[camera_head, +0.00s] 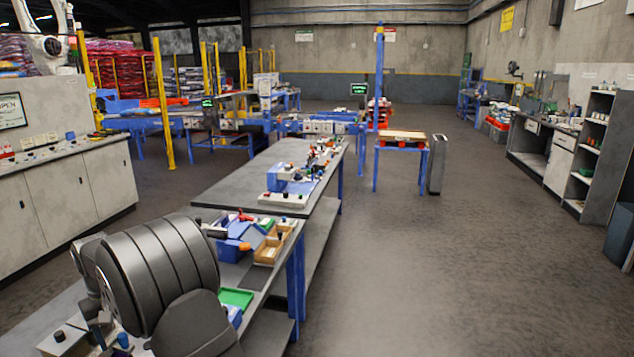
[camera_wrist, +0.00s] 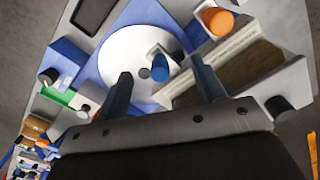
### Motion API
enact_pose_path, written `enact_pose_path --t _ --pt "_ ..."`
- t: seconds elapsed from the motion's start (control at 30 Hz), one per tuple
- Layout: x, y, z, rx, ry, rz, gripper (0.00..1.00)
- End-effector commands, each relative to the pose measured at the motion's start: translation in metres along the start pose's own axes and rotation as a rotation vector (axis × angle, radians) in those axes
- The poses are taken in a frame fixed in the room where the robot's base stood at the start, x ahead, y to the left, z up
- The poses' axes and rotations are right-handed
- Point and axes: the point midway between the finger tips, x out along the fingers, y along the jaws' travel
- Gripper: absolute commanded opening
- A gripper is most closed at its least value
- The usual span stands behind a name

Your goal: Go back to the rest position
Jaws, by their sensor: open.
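My gripper (camera_wrist: 161,70) shows in the wrist view with its two dark fingers apart and nothing held between them. It is over a blue and white bench fixture. A white round disc (camera_wrist: 122,58) with a dark centre hole lies beyond the fingers. A blue-capped knob (camera_wrist: 160,67) shows in the gap between the fingertips; whether the fingers touch anything cannot be told. In the head view my grey arm fills the lower left, and the gripper cannot be made out there.
Around the gripper are an orange-capped knob (camera_wrist: 217,20), a black knob (camera_wrist: 278,106) and a brown plate (camera_wrist: 222,72). In the head view, the long bench (camera_head: 240,177) carries a wooden tray (camera_head: 268,250), a green tray (camera_head: 236,298) and small fixtures. Open floor (camera_head: 430,270) lies to its right.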

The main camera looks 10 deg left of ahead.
Motion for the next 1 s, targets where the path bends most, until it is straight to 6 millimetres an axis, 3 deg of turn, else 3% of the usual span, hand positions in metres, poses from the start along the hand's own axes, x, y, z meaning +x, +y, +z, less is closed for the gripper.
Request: enact_pose_path --t 0.47,0.67,0.87,1.0 --pt "0.003 0.000 0.000 0.000 0.001 0.000 0.63" --pt "-0.019 0.000 -0.001 0.000 0.005 0.000 0.63" --pt "-0.059 0.000 -0.001 0.000 0.005 0.000 0.63" --pt "-0.022 0.000 0.001 0.000 -0.005 0.000 0.63"
